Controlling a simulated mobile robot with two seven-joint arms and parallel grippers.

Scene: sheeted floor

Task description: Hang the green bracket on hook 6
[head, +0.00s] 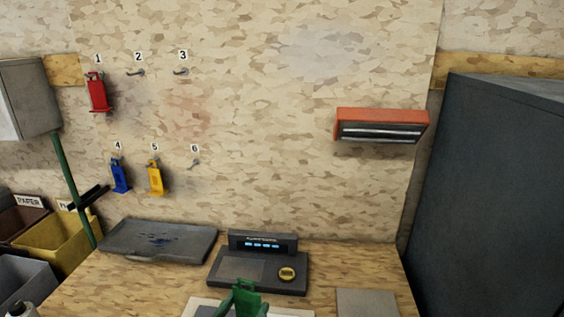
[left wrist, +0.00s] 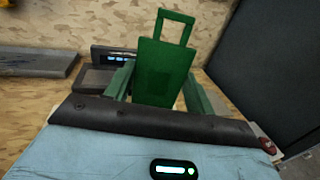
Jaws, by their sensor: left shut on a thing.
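The green bracket (head: 243,296) is at the bottom centre of the head view, over the bench. In the left wrist view the bracket (left wrist: 164,72) stands up, with its open rectangular loop at the top. My left gripper (left wrist: 160,88) is shut on the bracket's lower body, which sits between its two green fingers. Hook 6 (head: 195,163) is a small empty peg on the board, under its number label, up and left of the bracket and well apart from it. My right gripper is not in view.
A red bracket (head: 98,94) hangs on hook 1, a blue one (head: 120,177) on hook 4 and a yellow one (head: 156,178) on hook 5, beside hook 6. Hooks 2 (head: 136,72) and 3 (head: 181,72) are empty. An orange lamp (head: 381,117) juts out at right.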

